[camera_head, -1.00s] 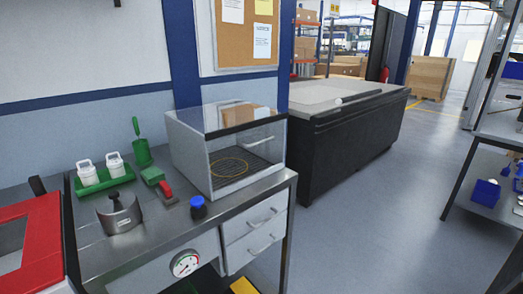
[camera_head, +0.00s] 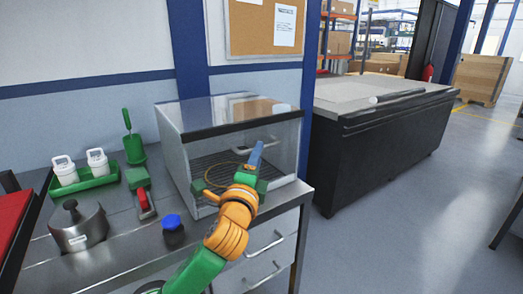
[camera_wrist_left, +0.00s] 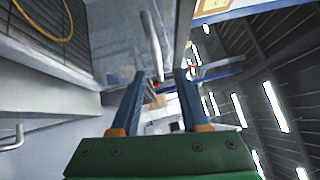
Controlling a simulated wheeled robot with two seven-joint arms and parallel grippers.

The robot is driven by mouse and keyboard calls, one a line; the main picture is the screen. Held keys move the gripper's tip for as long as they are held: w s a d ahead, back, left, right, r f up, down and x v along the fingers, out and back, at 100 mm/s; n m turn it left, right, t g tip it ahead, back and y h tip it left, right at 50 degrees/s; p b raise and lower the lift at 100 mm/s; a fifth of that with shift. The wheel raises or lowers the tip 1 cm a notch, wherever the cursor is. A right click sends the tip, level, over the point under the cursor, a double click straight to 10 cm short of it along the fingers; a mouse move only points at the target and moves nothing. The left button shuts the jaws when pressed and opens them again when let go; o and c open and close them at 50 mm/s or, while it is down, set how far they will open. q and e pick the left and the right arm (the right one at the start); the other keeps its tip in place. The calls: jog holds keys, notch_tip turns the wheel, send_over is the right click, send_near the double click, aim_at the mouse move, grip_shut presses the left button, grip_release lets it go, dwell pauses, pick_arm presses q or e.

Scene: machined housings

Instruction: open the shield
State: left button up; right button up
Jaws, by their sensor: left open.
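The shield (camera_head: 285,135) is a clear panel with a dark top edge on the front of a grey box on the steel bench. It looks closed. Its bar handle (camera_head: 262,147) is partly hidden by my gripper; in the left wrist view the handle (camera_wrist_left: 152,45) shows just beyond the fingertips, roughly in line with the gap. My left gripper (camera_head: 255,160) is in front of the shield. In the left wrist view my left gripper (camera_wrist_left: 160,75) has its blue fingers apart, with nothing held. I cannot tell whether a finger touches the handle. My right gripper is out of view.
A yellow ring (camera_head: 222,175) lies on the rack inside the box. Left of the box are a blue-capped jar (camera_head: 173,230), a red-handled tool (camera_head: 146,203), a steel pot (camera_head: 78,228) and a green tray (camera_head: 85,183) with white bottles. Drawers (camera_head: 265,250) are below.

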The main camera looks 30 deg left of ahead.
pick_arm(q)
jog(key=x, duration=0.5)
jog(key=shift+f+p, duration=0.15)
jog(key=shift+p, duration=0.2)
grip_shut()
jog(key=shift+w, duration=0.1)
dwell(0.9)
